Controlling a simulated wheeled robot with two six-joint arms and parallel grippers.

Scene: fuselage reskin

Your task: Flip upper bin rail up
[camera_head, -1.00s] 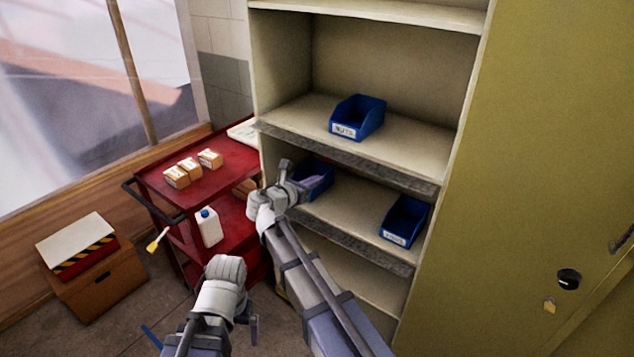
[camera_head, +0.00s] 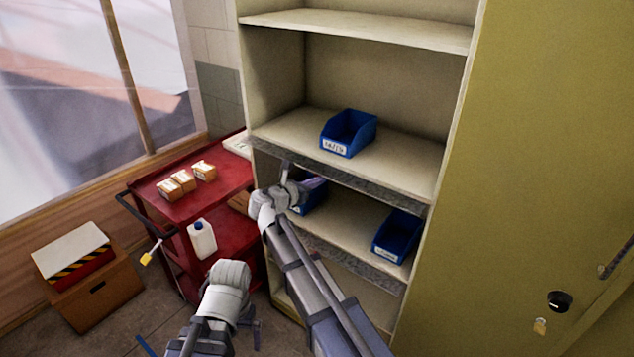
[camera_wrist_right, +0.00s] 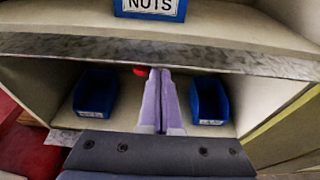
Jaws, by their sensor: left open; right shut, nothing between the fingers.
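The upper bin rail (camera_head: 350,174) is a grey mottled strip along the front edge of the upper open shelf, hanging down below the shelf board. It crosses the right wrist view (camera_wrist_right: 160,54) from side to side. My right gripper (camera_head: 312,184) is at the left part of this rail, by the opening under it. In the right wrist view its purple fingers (camera_wrist_right: 160,74) are shut together and empty, their tips at the rail's lower edge; I cannot tell if they touch. My left gripper (camera_head: 252,325) is low in front of the cart, away from the rail, its fingers barely visible.
A blue NUTS bin (camera_head: 348,134) stands on the upper shelf. Two blue bins (camera_wrist_right: 96,92) (camera_wrist_right: 210,100) stand on the shelf below, behind a lower rail (camera_head: 372,265). A red cart (camera_head: 228,177) is left of the cabinet. A yellow-green door (camera_head: 530,150) is at right.

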